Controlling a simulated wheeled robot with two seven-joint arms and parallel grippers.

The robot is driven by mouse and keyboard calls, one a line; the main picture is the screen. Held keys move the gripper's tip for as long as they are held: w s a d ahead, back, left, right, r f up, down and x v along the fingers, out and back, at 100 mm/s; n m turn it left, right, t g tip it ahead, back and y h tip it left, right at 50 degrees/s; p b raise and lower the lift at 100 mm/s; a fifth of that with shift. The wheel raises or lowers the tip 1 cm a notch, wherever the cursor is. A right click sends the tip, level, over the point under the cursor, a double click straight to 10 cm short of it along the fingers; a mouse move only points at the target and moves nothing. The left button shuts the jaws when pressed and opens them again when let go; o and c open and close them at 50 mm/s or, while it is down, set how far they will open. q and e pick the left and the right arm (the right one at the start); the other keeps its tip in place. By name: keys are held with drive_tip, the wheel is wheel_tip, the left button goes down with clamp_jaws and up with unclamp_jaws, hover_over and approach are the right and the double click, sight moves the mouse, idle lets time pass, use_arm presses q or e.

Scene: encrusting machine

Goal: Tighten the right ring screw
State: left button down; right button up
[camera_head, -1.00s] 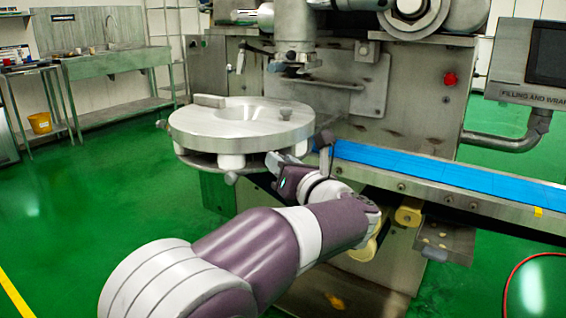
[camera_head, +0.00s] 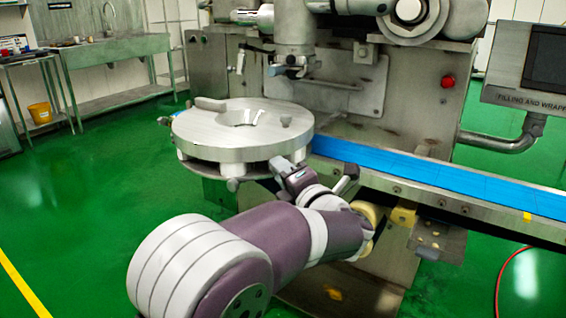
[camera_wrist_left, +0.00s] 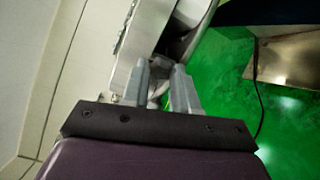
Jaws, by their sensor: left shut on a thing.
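The round metal ring (camera_head: 190,128) with a central opening sits at the front of the machine, on a lower plate with short white posts. My left gripper (camera_head: 279,165) reaches to the right front edge of the ring's underside. In the left wrist view the two grey fingers (camera_wrist_left: 163,80) are shut on a small metal part (camera_wrist_left: 158,91), which seems to be the right ring screw. The fingers mostly hide it, and in the head view my gripper covers it. Another screw knob (camera_head: 232,185) shows under the ring's front. My right gripper is not in view.
A blue conveyor belt (camera_head: 425,175) runs right from beside the ring. The machine body (camera_head: 410,105) stands close behind. Yellowish rollers (camera_head: 403,215) and a metal bracket (camera_head: 436,242) hang below the belt near my wrist. Green floor is open at left.

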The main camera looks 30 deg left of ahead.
use_arm(q)
drive_tip(key=shift+f+m+p, duration=0.1)
drive_tip(key=shift+m+p, duration=8.9)
drive_tip(key=shift+p, duration=0.6)
drive_tip(key=c, duration=0.9)
unclamp_jaws()
drive_tip(key=shift+o, duration=0.2)
